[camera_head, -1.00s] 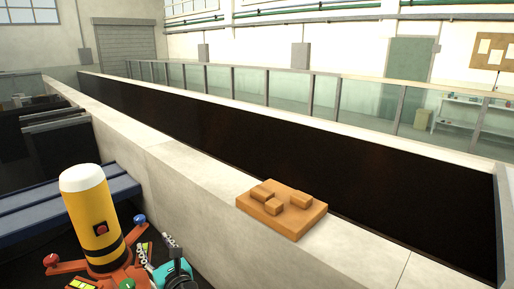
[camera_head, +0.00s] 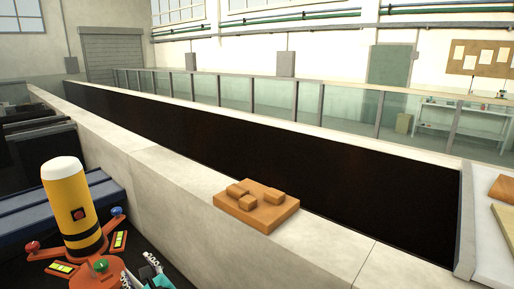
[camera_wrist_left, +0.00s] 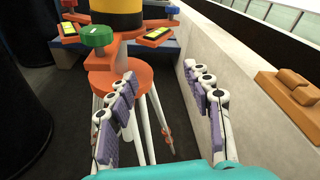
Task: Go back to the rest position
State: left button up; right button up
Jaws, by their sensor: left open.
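My left gripper (camera_head: 140,272) shows at the bottom of the head view, in front of the orange base of a yellow instrument. In the left wrist view its two padded fingers (camera_wrist_left: 160,105) are spread wide apart, open, with nothing between them that they touch. Behind the fingers stand the orange tripod head (camera_wrist_left: 118,78) and its pale legs. My right gripper is in neither view.
The yellow cylinder with a white cap (camera_head: 70,205) stands on the orange tripod at the left. An orange block plate (camera_head: 256,206) lies on the pale flume wall (camera_head: 165,175). The dark flume channel (camera_head: 290,165) runs behind it. A blue bench (camera_head: 20,215) is at the left.

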pick_arm(q)
jog(key=s+d+f+n+g+h+b, duration=0.3)
jog(key=s+d+f+n+h+b, duration=0.15)
jog(key=s+f+n, duration=0.7)
jog(key=s+d+f+n+g+h+b, duration=0.1)
jog(key=s+d+f+n+h+b, duration=0.1)
jog(key=s+d+f+n+h, duration=0.3)
jog(key=s+d+n+h, duration=0.1)
jog(key=d+n, duration=0.3)
jog(key=n, duration=0.3)
jog(key=shift+s+d+f+g+b, duration=0.25)
jog(key=shift+d+f+g+b, duration=0.05)
jog(key=shift+d+f+b, duration=0.1)
jog(key=shift+h, duration=0.25)
